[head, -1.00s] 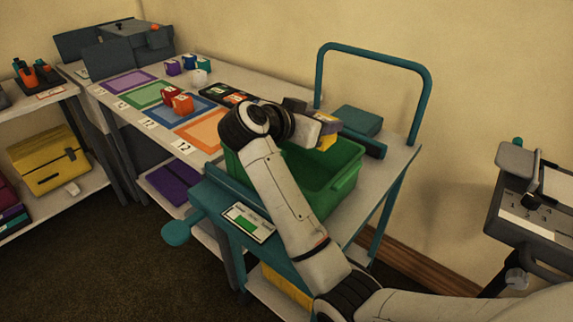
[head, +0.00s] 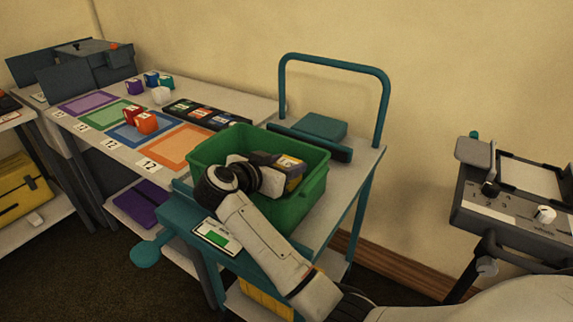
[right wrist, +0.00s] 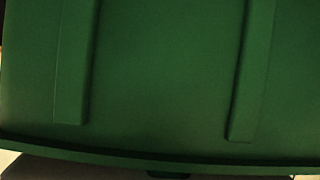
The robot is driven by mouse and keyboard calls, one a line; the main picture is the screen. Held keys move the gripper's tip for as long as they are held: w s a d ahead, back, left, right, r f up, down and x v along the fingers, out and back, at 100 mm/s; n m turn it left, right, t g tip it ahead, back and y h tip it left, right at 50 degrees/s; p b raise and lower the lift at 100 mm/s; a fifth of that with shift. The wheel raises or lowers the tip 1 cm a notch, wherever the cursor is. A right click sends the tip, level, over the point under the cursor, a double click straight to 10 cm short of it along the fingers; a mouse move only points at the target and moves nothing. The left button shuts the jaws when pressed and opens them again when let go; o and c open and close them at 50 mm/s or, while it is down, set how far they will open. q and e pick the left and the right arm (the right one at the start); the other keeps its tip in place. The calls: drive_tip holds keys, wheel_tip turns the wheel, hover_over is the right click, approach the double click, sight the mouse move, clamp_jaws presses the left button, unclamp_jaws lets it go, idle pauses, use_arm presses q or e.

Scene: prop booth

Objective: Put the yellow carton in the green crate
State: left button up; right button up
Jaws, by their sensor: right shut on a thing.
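The green crate (head: 310,198) stands on the teal-framed cart, open at the top. My right gripper (head: 278,168) reaches into the crate's opening and is shut on the yellow carton (head: 291,163). Only a small yellow part of the carton shows beside the dark fingers; the rest is hidden by the gripper. I cannot tell whether the carton touches the crate floor. The right wrist view is filled by the crate's ribbed green wall (right wrist: 165,70); no fingers or carton show there. My left gripper is not in view.
The cart's teal handle (head: 386,95) rises behind the crate, with a teal box (head: 320,126) near it. At left, a table holds coloured mats (head: 178,147), red cubes (head: 146,122) and a black tray (head: 208,115). A grey machine (head: 520,200) stands at right.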

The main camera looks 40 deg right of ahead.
drive_tip(key=shift+s+a+f, duration=0.1)
drive_tip(key=shift+s+f, duration=0.05)
drive_tip(key=shift+f, duration=0.5)
drive_tip(key=o, duration=1.1)
drive_tip(key=shift+f, duration=0.2)
drive_tip(key=shift+r, duration=0.35)
drive_tip(key=v, duration=0.6)
drive_tip(key=r+v, duration=0.1)
drive_tip(key=v, duration=0.5)
drive_tip(key=shift+r, duration=0.15)
